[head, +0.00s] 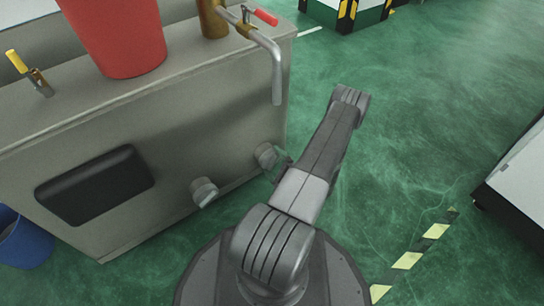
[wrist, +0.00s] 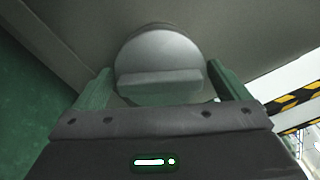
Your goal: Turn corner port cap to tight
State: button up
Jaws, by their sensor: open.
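The corner port cap (head: 266,156) is a grey round cap on the lower front of the grey cabinet (head: 225,135), close to its right corner. In the wrist view the cap (wrist: 160,62) faces me, with a raised bar across its face. My gripper (wrist: 157,88) is open, with one green finger on each side of the cap's lower part; I cannot tell whether they touch it. In the head view my gripper (head: 282,168) is mostly hidden behind my arm. The cap's base is hidden behind its face.
A second grey cap (head: 204,191) is left of the corner one, beside a black panel (head: 95,185). A red bucket (head: 115,35) and a bent pipe (head: 277,75) are on the cabinet top. A blue bin (head: 24,238) stands at left.

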jog(key=c, duration=0.7)
jog(key=shift+m, duration=0.3)
jog(key=m, duration=1.1)
jog(key=shift+m, duration=0.4)
jog(key=o, duration=0.7)
